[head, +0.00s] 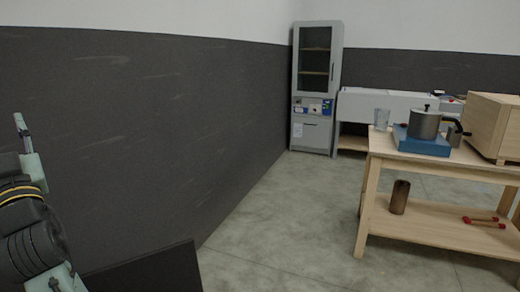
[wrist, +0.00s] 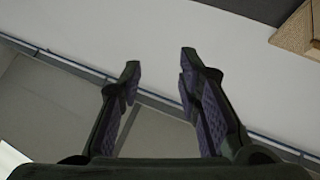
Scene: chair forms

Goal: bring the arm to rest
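My gripper (wrist: 158,70) shows in the wrist view with its two dark, purple-padded fingers apart and nothing between them. Beyond the fingers are a pale wall and a grey panelled surface with a dark rail. In the head view, part of my arm shows at the left edge, in front of the dark wall. The gripper's fingers cannot be made out there.
A grey cabinet (head: 313,130) stands at the back. The floor between is clear.

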